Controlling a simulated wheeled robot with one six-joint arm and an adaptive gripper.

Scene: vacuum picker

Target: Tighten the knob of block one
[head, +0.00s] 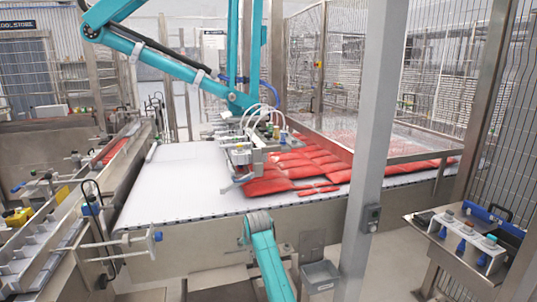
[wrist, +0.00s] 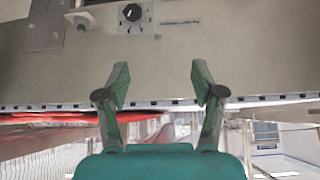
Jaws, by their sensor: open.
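I cannot tell which part is block one; no label is legible. Clamp blocks with knobs stand along the conveyor's left side, one with a blue knob (head: 158,236) on a horizontal rod and another with a blue part (head: 91,209) nearer the left rail. In the wrist view a round black knob (wrist: 132,12) with a light mark sits on a small plate at the top edge. My gripper (wrist: 160,82) is open and empty, its two green fingers apart below that knob in the picture, not touching it. In the head view only my arm shows; the gripper is hidden.
A white conveyor belt (head: 172,185) carries red packs (head: 290,172) under a teal picker arm (head: 165,52). A grey post (head: 372,130) stands right of my arm. A grey bin (head: 321,276) and a side shelf (head: 456,248) with blue-tipped parts are at right.

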